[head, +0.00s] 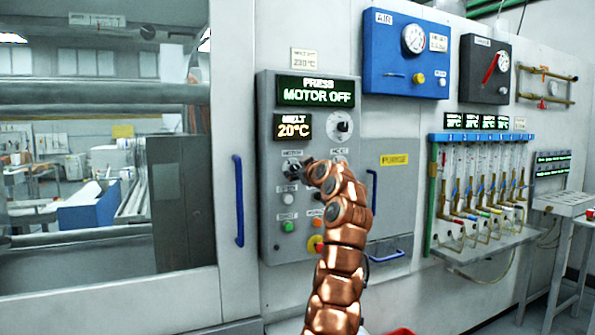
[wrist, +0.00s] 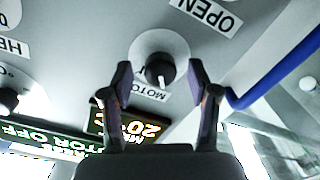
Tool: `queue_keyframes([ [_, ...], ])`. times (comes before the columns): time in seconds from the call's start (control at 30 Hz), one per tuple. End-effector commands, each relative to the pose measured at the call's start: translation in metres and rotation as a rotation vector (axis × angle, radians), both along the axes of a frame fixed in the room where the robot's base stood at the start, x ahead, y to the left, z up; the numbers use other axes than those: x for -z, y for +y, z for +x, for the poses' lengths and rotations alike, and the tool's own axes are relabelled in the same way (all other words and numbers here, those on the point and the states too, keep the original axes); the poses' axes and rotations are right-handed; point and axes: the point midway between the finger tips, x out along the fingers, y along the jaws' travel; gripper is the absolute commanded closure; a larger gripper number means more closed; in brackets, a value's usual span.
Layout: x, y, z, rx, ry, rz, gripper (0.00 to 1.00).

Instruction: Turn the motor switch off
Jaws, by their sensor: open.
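The motor switch is a dark round knob on a pale round plate, on the grey control panel. In the wrist view the motor switch (wrist: 158,66) sits between my fingers, above the upside-down MOTOR label (wrist: 149,91). A white mark on the knob points down in that view, toward the label. My gripper (wrist: 160,72) is open, with one finger on each side of the knob. I cannot tell whether the fingers touch it. In the head view my gripper (head: 305,164) is at the panel and partly covers the switch (head: 291,166).
The control panel (head: 267,110) has a display (head: 315,91) reading "PRESS MOTOR OFF" and a "MELT 20°C" display (head: 292,127). Another knob (head: 341,126) is above right, and a green button (head: 288,227) is below. A blue door handle (head: 239,200) stands left of the panel.

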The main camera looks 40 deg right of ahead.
Motion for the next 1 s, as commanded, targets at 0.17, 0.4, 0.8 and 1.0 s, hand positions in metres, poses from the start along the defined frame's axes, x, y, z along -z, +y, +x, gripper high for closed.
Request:
queue_keyframes([
  [0.17, -0.001, 0.002, -0.009, 0.000, -0.001, 0.000, 0.40],
  [0.4, -0.002, 0.010, -0.029, 0.001, -0.002, -0.004, 0.40],
  [0.8, -0.002, 0.023, -0.067, 0.001, 0.000, -0.002, 0.40],
  [1.0, -0.004, 0.028, -0.079, -0.001, -0.002, -0.001, 0.40],
])
